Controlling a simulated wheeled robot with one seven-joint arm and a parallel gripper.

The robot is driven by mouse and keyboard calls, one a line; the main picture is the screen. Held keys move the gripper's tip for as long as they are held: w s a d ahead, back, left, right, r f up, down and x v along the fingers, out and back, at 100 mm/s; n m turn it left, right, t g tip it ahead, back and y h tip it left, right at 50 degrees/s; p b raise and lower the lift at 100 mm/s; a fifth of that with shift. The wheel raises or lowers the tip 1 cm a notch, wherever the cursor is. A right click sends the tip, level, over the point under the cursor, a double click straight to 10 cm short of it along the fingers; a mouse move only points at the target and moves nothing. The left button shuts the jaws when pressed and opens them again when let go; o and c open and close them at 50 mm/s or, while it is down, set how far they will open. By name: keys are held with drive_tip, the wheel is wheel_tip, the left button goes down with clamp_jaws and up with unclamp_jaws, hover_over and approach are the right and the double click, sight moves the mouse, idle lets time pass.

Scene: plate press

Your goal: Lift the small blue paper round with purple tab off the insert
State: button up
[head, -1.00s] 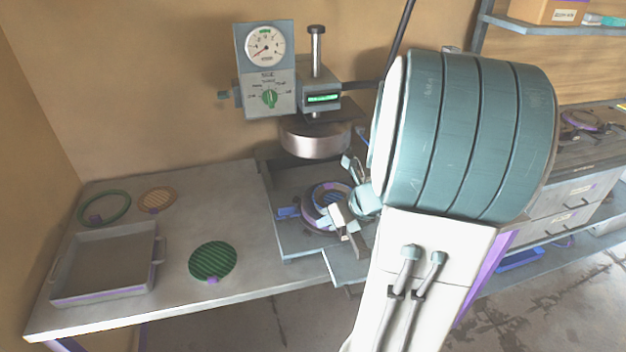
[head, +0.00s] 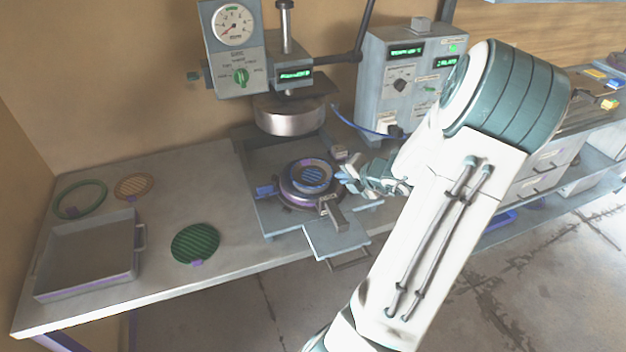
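The small blue paper round (head: 312,176) is a striped disc lying inside the round insert (head: 290,192) on the press bed. I cannot clearly make out its purple tab. The blue round seems to lie in place, apart from the fingers.
The press head (head: 290,116) hangs above and behind the insert. A control box (head: 405,80) with a blue cable stands behind my arm. On the left of the table are a grey tray (head: 88,284), a green ribbed round (head: 195,243), a green ring (head: 58,203) and a tan round (head: 134,175).

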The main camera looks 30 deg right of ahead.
sight(330, 180)
drive_tip(key=b+x, duration=0.1)
drive_tip(key=x, duration=0.5)
drive_tip(key=shift+s+a+f, duration=0.1)
drive_tip(key=shift+a+f, duration=0.05)
drive_tip(key=shift+a, duration=0.1)
clamp_jaws()
